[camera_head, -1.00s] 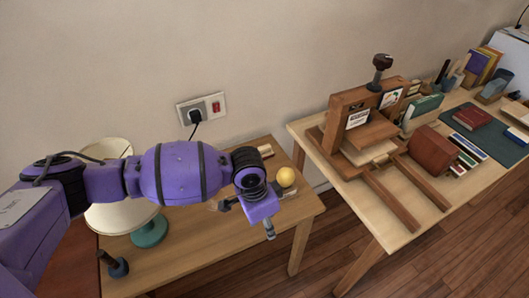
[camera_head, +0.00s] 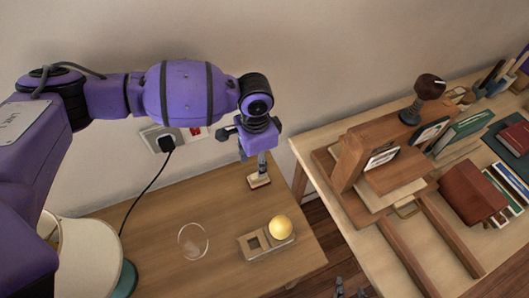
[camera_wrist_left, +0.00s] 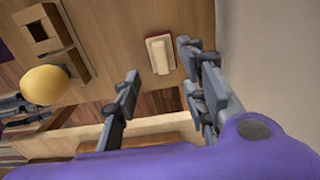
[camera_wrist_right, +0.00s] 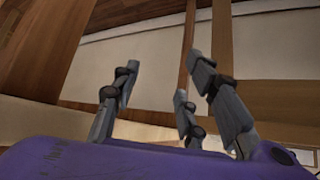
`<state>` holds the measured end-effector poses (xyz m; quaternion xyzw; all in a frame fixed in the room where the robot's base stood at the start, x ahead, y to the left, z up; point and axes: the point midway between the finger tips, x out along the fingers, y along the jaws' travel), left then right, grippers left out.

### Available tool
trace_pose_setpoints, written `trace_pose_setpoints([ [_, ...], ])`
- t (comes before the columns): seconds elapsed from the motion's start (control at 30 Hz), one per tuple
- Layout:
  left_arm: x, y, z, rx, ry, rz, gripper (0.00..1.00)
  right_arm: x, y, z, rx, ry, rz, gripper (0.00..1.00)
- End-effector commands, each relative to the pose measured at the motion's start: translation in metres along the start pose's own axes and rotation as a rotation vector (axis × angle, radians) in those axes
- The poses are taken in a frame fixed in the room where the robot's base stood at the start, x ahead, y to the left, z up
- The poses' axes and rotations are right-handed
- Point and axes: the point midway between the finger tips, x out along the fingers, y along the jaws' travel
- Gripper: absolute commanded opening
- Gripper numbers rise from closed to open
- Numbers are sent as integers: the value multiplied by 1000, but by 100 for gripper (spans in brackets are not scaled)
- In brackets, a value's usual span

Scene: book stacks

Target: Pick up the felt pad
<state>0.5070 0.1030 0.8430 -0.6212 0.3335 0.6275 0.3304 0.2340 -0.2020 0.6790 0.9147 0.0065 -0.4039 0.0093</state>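A small pale block with a reddish-brown edge, which appears to be the felt pad (camera_head: 259,181), lies at the back right of the small wooden table. It also shows in the left wrist view (camera_wrist_left: 160,54), beyond and between the fingers. My left gripper (camera_head: 262,163) points down close above it in the head view; contact cannot be told there. In the left wrist view the fingers (camera_wrist_left: 163,85) are spread and empty. My right gripper (camera_head: 349,287) is low at the bottom edge of the head view. Its fingers (camera_wrist_right: 163,85) are spread with nothing between them.
A wooden holder (camera_head: 252,246) with a yellow ball (camera_head: 280,228) stands near the table's right side. A clear round glass item (camera_head: 193,241) is left of it. A lamp (camera_head: 88,262) stands far left. A wooden press (camera_head: 375,160) and books occupy the right table.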

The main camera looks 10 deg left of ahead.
Motion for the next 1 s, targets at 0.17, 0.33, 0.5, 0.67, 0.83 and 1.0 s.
trace_pose_setpoints([
  [0.17, 7, 2, 1, 1, -2, 3, 39, 0, 0, 1, -1, 0, 0, 40],
  [0.33, 26, 1, 1, 0, -3, 3, 39, -6, 4, 25, -5, -43, 6, 40],
  [0.5, 47, 0, -1, 1, -3, 3, 39, -7, 6, 29, -10, -50, 7, 40],
  [0.67, 70, 0, -2, 0, -2, 2, 39, -4, 6, 20, -12, -32, 5, 40],
  [0.83, 79, 0, -2, 1, 0, 2, 39, -2, 6, 15, -13, -21, 5, 40],
  [1.0, 79, 0, -2, 1, 0, 1, 39, -2, 5, 14, -9, -20, 6, 40],
])
